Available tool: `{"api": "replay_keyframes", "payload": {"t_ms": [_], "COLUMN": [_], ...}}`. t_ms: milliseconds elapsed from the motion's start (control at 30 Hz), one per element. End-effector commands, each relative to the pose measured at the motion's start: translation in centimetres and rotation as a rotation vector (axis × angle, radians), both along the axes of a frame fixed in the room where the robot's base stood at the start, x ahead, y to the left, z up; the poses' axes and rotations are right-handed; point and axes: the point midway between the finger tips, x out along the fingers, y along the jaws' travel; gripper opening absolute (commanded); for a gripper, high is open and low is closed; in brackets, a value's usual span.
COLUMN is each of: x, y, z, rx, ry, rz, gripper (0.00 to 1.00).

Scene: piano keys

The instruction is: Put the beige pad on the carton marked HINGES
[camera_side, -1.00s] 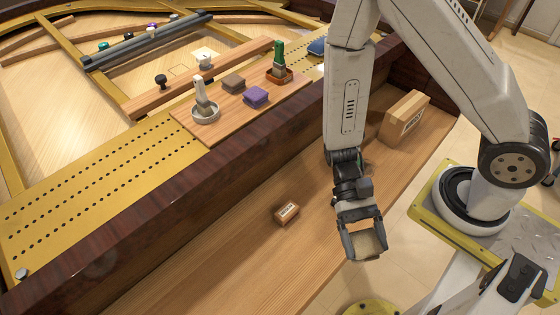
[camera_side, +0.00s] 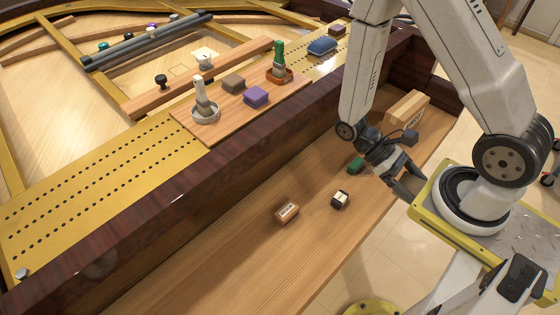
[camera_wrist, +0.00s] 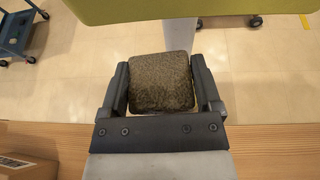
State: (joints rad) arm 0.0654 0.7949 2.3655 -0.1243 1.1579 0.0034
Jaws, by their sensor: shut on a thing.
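My gripper (camera_side: 405,184) is shut on a squarish pad and holds it off the shelf, near the shelf's front edge. In the wrist view the pad (camera_wrist: 160,82) sits between both fingers and shows a rough, dark grey-brown face. Its beige side is turned out of sight there, and the pad is hard to make out in the side view. A larger labelled carton (camera_side: 407,108) stands farther back. I cannot read either label.
A small black block with a pale top (camera_side: 340,199) and a green item (camera_side: 355,163) lie on the shelf (camera_side: 235,245) between the small carton and my gripper. A dark wooden rail (camera_side: 190,200) borders the shelf. A board (camera_side: 225,107) beyond it holds several items.

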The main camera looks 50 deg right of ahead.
Motion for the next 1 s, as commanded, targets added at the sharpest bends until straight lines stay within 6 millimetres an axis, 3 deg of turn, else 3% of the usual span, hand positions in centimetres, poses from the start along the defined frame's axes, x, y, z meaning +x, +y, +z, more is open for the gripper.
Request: {"api": "replay_keyframes", "payload": {"t_ms": [1000], "x": [4.2], "y": [-19.9], "z": [1.2], "rx": [-0.002], "ry": [0.000], "rz": [0.674], "gripper": [0.25]}}
